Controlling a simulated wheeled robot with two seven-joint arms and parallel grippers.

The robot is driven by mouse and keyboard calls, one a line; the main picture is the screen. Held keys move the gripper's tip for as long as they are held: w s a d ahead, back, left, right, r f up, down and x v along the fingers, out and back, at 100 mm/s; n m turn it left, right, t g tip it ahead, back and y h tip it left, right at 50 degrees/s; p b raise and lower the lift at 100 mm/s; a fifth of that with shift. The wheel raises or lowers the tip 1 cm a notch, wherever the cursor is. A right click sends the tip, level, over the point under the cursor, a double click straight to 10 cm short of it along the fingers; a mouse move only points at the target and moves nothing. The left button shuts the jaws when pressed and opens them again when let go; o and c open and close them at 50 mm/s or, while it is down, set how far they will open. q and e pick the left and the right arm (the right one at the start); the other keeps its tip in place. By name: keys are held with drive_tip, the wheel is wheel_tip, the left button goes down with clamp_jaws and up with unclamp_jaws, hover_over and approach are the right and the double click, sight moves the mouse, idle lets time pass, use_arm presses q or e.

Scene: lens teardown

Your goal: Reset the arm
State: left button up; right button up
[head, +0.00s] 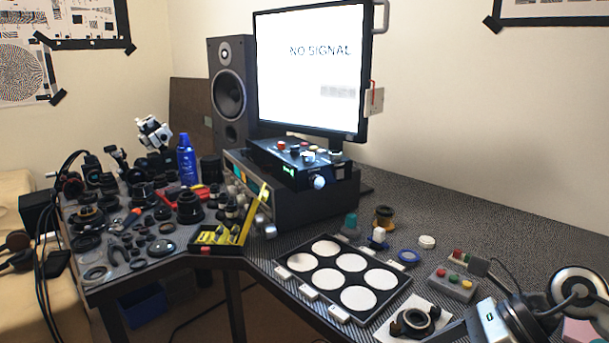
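Neither of my grippers can be made out in the head view, and no arm of mine is clearly seen. The dark patterned table (505,232) runs from the left side round to the lower right. A black tray (318,296) with several round white pads lies on its front part, and no parts show on the pads. A dark ring-shaped lens part (415,320) sits on a white sheet (388,330) to the right of that tray.
Many lenses and rings (188,207) crowd the left side, with a blue can (187,160) behind. A yellow-black open case (222,236) stands mid-table. A monitor (310,70) reads "NO SIGNAL". A button box (453,283) is at right. The right rear table is clear.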

drive_tip(key=a+r+m+t+y+p, duration=0.2)
drive_tip(key=a+r+m+t+y, duration=0.3)
drive_tip(key=a+m+t+y, duration=0.75)
drive_tip(key=s+d+f+m+h, duration=0.1)
drive_tip(key=d+f+m+h, duration=0.1)
drive_tip(key=f+m+h, duration=0.5)
drive_tip(key=d+f+m+t+h+p, duration=0.1)
drive_tip(key=d+m+h, duration=0.25)
drive_tip(key=m, duration=0.75)
drive_tip(key=s+d+f+m+h, duration=0.1)
drive_tip(key=d+f+m+h, duration=0.1)
drive_tip(key=f+m+h, duration=0.5)
drive_tip(key=s+a+f+m+g+h, duration=0.1)
drive_tip(key=s+f+m+g, duration=0.3)
drive_tip(key=s+m, duration=0.3)
drive_tip(key=shift+a+f+m+p, duration=0.3)
drive_tip(key=shift+a+f+m, duration=0.1)
drive_tip(key=shift+f, duration=0.2)
